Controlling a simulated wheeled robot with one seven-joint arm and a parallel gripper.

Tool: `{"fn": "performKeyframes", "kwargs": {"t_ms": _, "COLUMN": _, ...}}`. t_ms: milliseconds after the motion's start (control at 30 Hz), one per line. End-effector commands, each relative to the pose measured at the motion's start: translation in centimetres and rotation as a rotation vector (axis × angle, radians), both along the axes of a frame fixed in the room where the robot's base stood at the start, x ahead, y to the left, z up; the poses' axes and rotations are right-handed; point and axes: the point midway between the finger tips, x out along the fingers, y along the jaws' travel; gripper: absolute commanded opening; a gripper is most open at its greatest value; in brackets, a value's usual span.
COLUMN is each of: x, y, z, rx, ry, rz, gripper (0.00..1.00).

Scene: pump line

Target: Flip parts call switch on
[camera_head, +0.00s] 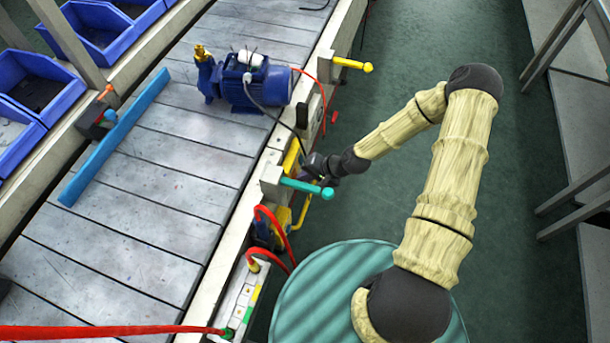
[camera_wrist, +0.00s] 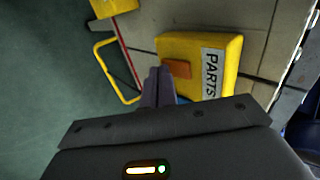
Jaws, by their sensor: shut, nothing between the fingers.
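The parts call switch is a yellow box (camera_wrist: 213,56) with a white "PARTS" label (camera_wrist: 212,73) and an orange-brown rocker (camera_wrist: 177,69) on its face, seen in the wrist view. My gripper (camera_wrist: 158,80) is shut and empty, with its fingertips close to the rocker's lower left in the picture. I cannot tell whether the fingertips touch the rocker. In the head view my gripper (camera_head: 318,166) is at the side of the conveyor, near the yellow box (camera_head: 291,157), which is partly hidden.
A teal-handled lever (camera_head: 306,187) sticks out just below my gripper, and a yellow-handled lever (camera_head: 352,64) farther up. Red cables (camera_head: 276,226) loop at the conveyor's edge. A blue pump (camera_head: 245,84) lies on the conveyor (camera_head: 150,172). A yellow bar handle (camera_wrist: 108,70) stands left of the switch.

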Motion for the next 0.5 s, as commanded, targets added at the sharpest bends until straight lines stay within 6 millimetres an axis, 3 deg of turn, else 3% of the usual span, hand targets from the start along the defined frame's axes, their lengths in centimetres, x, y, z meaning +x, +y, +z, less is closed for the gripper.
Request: {"fn": "performKeyframes", "kwargs": {"t_ms": 500, "x": -0.05, "y": 0.3, "z": -0.07, "rx": 0.013, "ry": -0.004, "rz": 0.006, "gripper": 0.0}}
